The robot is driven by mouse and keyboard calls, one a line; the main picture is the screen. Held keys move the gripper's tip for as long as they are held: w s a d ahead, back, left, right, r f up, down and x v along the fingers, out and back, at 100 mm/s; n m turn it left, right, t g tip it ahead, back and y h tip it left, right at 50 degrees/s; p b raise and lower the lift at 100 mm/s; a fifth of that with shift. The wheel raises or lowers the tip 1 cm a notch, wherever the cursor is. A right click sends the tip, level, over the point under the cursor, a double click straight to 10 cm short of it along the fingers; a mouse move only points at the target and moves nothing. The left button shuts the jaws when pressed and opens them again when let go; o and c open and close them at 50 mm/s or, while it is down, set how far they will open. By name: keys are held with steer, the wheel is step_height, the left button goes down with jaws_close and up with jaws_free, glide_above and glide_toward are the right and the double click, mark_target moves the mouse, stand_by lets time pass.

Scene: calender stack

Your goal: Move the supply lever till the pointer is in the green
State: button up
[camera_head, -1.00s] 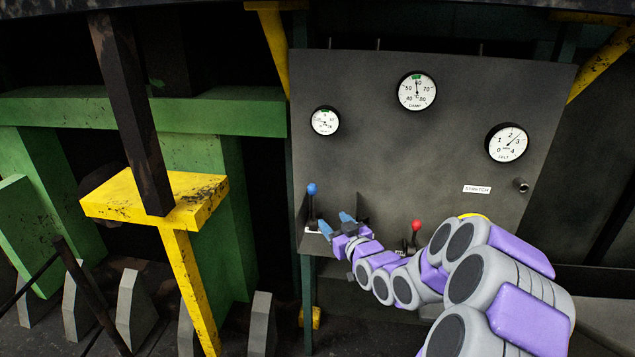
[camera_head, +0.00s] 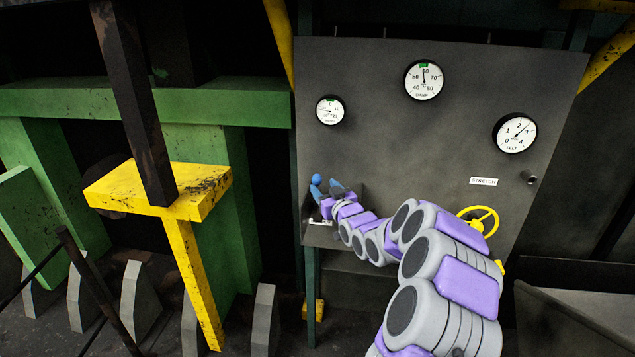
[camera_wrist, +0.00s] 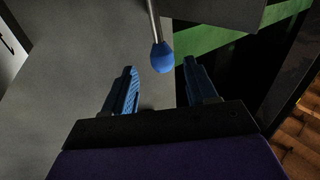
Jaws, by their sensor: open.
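A lever with a blue knob (camera_head: 316,179) stands at the left end of the panel's ledge. Its plate is partly hidden by my gripper. My gripper (camera_head: 327,188) is open at this lever, its fingers close to the knob in the head view. In the wrist view the blue knob (camera_wrist: 162,57) on its thin rod lies just beyond and between the two open fingertips (camera_wrist: 158,75), apart from both. Three round gauges are on the panel: a small left one (camera_head: 330,110), a top one (camera_head: 424,80) with a green mark near its pointer, and a right one (camera_head: 514,133).
The grey panel (camera_head: 400,150) carries a STRETCH label (camera_head: 483,181) and a dark knob (camera_head: 529,177). A yellow handwheel (camera_head: 479,219) stands behind my arm. A yellow post with a platform (camera_head: 160,195) and green beams (camera_head: 200,112) stand to the left.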

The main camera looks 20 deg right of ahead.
mark_target(319, 183)
steer(key=w, duration=0.4)
steer(key=shift+w+a+f, duration=0.1)
steer(key=shift+w, duration=0.05)
steer(key=shift+w+r+b, duration=0.2)
steer(key=shift+w+b, duration=0.15)
steer(key=shift+w, duration=0.4)
steer(key=shift+c, duration=0.2)
jaws_close()
